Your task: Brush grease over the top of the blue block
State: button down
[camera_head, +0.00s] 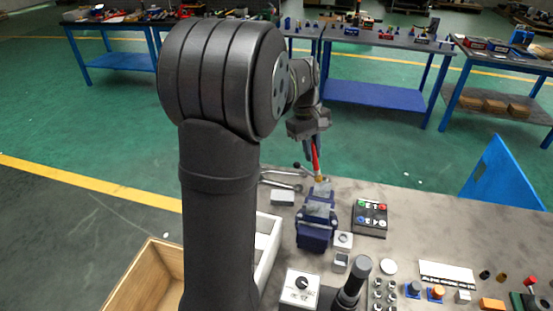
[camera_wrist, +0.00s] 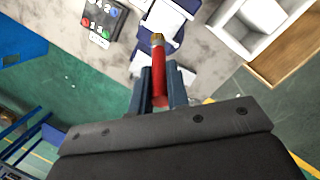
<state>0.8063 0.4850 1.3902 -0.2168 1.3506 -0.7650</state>
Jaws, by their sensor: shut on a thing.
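My gripper (camera_head: 313,143) is shut on a red-handled brush (camera_wrist: 160,82), which also shows in the head view (camera_head: 316,160). The brush points down, its tan tip (camera_wrist: 157,39) beyond the fingers. In the head view, the tip is over the far end of a dark blue block-like body (camera_head: 314,236) with grey plates on top, on the grey table. In the wrist view, this blue body (camera_wrist: 183,56) lies behind the brush and is partly hidden by it. I cannot tell whether the tip touches it. No grease can be made out.
A button box (camera_head: 370,218) stands to the right of the blue body. A white tray (camera_head: 268,247) and a wooden crate (camera_head: 142,277) are at left. A dial box (camera_head: 302,287), a dark upright cylinder (camera_head: 355,278) and several small parts crowd the front. Metal rods lie behind.

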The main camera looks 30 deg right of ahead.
jog(key=s+d+r, duration=0.3)
jog(key=s, duration=0.1)
jog(key=shift+a+f, duration=0.2)
jog(key=shift+f, duration=2.4)
